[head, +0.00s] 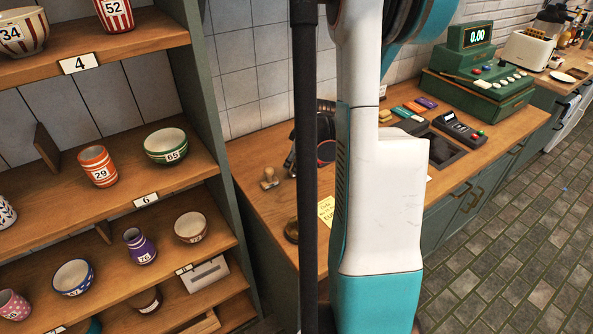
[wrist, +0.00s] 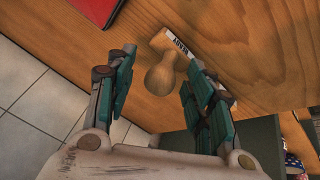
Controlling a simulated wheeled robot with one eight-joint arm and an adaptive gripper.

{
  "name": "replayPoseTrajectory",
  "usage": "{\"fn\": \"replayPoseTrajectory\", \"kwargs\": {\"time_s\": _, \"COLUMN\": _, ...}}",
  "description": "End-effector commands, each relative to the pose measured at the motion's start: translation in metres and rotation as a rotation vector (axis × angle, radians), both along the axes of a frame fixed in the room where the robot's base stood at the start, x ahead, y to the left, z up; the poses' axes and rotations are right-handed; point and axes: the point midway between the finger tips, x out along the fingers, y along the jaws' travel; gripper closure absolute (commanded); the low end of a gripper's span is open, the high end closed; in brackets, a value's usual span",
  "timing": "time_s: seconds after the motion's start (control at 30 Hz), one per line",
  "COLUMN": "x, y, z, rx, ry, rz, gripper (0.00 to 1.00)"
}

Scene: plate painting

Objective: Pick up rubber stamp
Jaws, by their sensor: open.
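The rubber stamp (head: 269,178) is a small wooden stamp on the wooden counter (head: 245,185), near its left end in the head view. In the wrist view the stamp (wrist: 161,76) has a round knob handle and a block base with a printed label on its edge. My gripper (wrist: 158,68) is open, with one teal finger on each side of the stamp's handle. I cannot tell whether either finger touches it.
Shelves with numbered cups and bowls, such as a green-striped bowl (head: 166,146), stand left of the counter. A yellow note (head: 326,209) lies on the counter near the stamp. A red item (wrist: 97,10) lies near the stamp in the wrist view. A green cash register (head: 478,75) stands farther right.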

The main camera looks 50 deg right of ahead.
Motion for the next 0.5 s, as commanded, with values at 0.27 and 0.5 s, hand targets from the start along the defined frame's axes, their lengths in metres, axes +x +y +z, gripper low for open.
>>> {"fn": "replayPoseTrajectory", "kwargs": {"time_s": 0.27, "x": 0.0025, "y": -0.0006, "z": -0.0051, "rx": 0.0, "ry": 0.0, "rz": 0.0, "gripper": 0.52}}
{"fn": "replayPoseTrajectory", "kwargs": {"time_s": 0.5, "x": 0.0024, "y": -0.0007, "z": -0.005, "rx": 0.0, "ry": 0.0, "rz": 0.0, "gripper": 0.99}}
